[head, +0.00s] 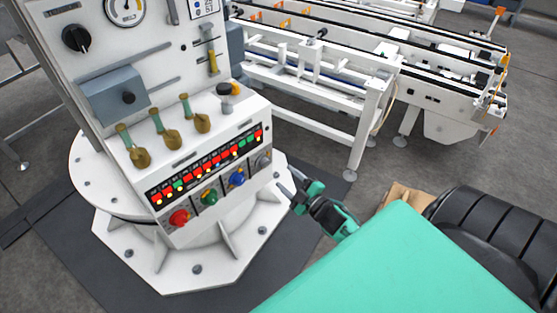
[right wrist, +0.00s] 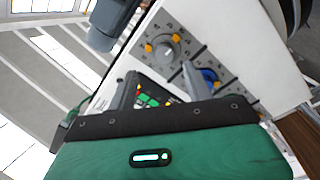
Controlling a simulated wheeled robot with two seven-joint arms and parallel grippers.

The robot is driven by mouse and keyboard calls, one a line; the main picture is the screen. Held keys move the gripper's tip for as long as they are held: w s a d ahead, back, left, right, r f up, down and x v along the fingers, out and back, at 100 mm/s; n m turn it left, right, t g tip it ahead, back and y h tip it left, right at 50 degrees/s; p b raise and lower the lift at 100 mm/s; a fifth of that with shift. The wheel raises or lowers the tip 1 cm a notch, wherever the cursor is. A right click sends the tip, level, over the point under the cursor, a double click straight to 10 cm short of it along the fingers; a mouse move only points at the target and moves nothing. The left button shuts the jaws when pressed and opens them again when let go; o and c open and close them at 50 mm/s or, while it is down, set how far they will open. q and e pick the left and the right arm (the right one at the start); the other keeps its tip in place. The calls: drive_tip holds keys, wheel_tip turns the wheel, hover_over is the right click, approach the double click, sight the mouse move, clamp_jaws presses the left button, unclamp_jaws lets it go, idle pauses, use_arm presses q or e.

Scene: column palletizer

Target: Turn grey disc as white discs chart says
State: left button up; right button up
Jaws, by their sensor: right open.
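The grey disc (head: 262,161) is the rightmost of a row of coloured knobs low on the white column's panel. It also shows in the right wrist view (right wrist: 164,50), with yellow marks beside it. A placard (head: 204,7) at the top of the panel is cut off and too small to read; I cannot tell if it is the chart. My right gripper (head: 292,187) is open and empty, to the lower right of the grey disc and apart from it. In the right wrist view, its two fingers (right wrist: 160,84) point towards the panel. My left gripper is not in view.
Red (head: 179,217), green (head: 209,197) and blue (head: 237,177) knobs sit left of the grey disc. A strip of lit indicators (head: 205,168) runs above them. Brass-coloured levers (head: 171,138) stick out higher up. A white conveyor frame (head: 330,75) stands behind, at the right.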

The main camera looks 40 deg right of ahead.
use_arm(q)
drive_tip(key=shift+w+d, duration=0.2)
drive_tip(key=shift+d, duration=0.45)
use_arm(e)
drive_tip(key=shift+s+d+f, duration=0.1)
drive_tip(key=shift+s+d, duration=0.1)
drive_tip(key=shift+s, duration=0.75)
drive_tip(key=shift+s+d+r, duration=0.1)
drive_tip(key=shift+s+d, duration=0.1)
drive_tip(key=shift+s, duration=0.7)
drive_tip(key=shift+s+d+f, duration=0.1)
drive_tip(key=shift+s+d, duration=0.1)
drive_tip(key=shift+s, duration=0.75)
